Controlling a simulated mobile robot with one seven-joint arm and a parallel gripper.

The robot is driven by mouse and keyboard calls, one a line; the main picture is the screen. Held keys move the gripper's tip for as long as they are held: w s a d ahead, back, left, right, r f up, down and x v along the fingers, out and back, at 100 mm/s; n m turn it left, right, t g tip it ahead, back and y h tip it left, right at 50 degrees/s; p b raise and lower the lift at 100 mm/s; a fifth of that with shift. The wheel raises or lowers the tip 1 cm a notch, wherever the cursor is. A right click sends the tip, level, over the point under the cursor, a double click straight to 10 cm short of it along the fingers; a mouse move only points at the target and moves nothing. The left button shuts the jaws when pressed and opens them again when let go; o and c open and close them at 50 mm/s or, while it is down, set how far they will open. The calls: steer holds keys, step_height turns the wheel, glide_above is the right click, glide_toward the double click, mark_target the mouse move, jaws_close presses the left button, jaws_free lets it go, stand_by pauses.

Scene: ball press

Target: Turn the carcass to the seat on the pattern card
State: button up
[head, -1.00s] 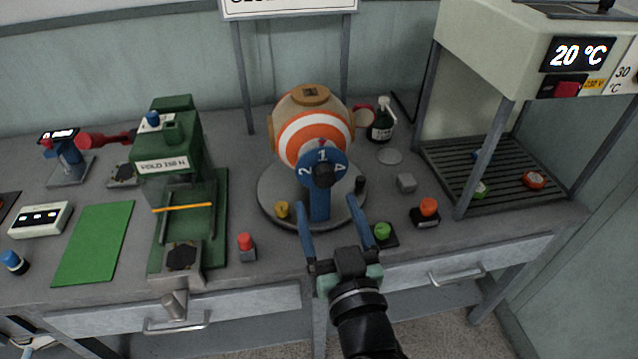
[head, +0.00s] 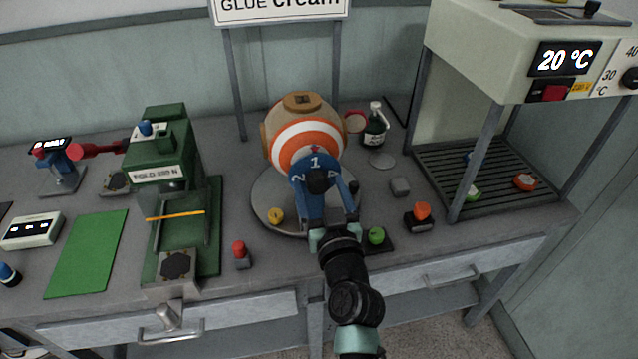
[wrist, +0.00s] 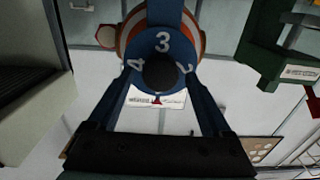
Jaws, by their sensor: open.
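The carcass (head: 306,139) is a round ball with orange and white rings and tan caps. It sits on a grey round base (head: 268,196). A blue numbered dial (head: 314,164) faces me, with 1 at the top, 2 to the left and 4 to the right. The wrist view shows the dial (wrist: 163,45) turned over, with 3 at the top. A dark knob (wrist: 160,75) sticks out of its middle. My gripper (head: 326,212) is open, its fingers on either side of the knob with gaps visible. A sign (head: 282,8) reads "GLUE cream"; I cannot tell whether it is the pattern card.
A green press (head: 165,150) stands to the left, beside a green mat (head: 88,253). Red (head: 240,248), green (head: 376,235) and orange (head: 421,211) buttons stand near the bench front. A bottle (head: 375,127) stands behind right. A rack under a 20 °C unit (head: 566,55) is at the right.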

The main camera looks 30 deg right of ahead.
steer(key=shift+w+d, duration=0.15)
steer(key=shift+w, duration=0.35)
jaws_close()
stand_by(0.3)
